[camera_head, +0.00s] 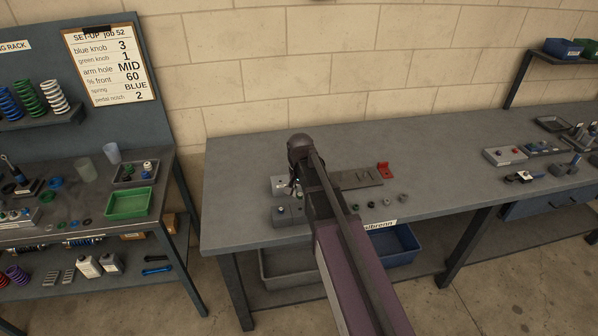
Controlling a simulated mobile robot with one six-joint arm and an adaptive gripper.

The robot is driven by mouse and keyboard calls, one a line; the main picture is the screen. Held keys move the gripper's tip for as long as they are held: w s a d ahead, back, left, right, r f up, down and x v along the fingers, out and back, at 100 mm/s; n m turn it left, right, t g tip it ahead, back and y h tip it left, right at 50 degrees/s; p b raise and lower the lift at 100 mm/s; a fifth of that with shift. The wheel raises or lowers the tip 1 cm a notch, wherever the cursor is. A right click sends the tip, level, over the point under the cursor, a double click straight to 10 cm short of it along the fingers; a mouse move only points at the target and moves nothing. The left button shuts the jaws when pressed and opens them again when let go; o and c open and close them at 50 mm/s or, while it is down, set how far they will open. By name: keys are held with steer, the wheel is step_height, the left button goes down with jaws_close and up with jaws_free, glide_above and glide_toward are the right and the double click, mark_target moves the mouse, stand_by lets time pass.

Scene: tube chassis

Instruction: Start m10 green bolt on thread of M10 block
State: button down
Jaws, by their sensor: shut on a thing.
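My gripper (294,186) is low over the middle table, mostly hidden behind my own wrist and forearm. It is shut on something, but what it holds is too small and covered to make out. A light grey block (277,184) stands just left of my gripper. Two darker grey blocks (288,215) stand side by side in front of it. I cannot tell which one is the M10 block, nor whether anything touches its hole. I cannot make out the green bolt.
A flat grey plate (357,178) and a red bracket (384,170) lie right of my arm. Several small round parts (386,202) stand in a row before them. The table (240,170) is bare at left and back. A side bench holds a green tray (129,203).

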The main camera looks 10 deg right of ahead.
step_height(320, 180, up, 10)
steer(key=p, duration=0.9)
